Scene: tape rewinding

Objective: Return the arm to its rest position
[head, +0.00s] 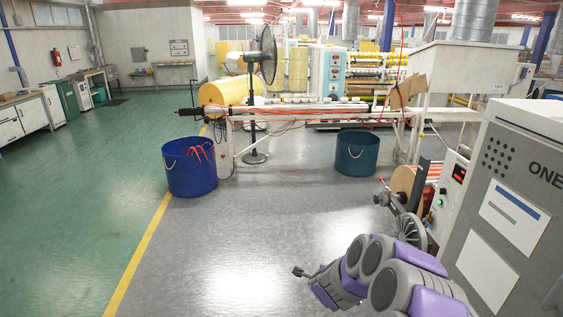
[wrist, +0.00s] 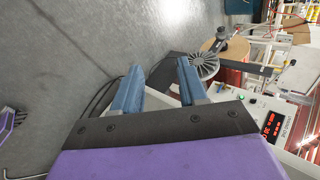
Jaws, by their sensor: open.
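My gripper (wrist: 161,78) shows in the wrist view with its two blue-grey fingers apart and nothing between them. Beyond the fingers is the grey floor, with the winding machine to their right. In the head view my arm, purple and grey, is folded at the lower right, in front of the machine (head: 497,200) marked "ONE". The gripper's fingers cannot be made out clearly there.
The machine carries a spoked wheel (wrist: 203,64), a tape reel (wrist: 211,45) and a red display (wrist: 271,124). A blue bin (head: 189,170) and a teal bin (head: 356,155) stand on the floor near a black fan (head: 264,55). The floor at left and centre is open.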

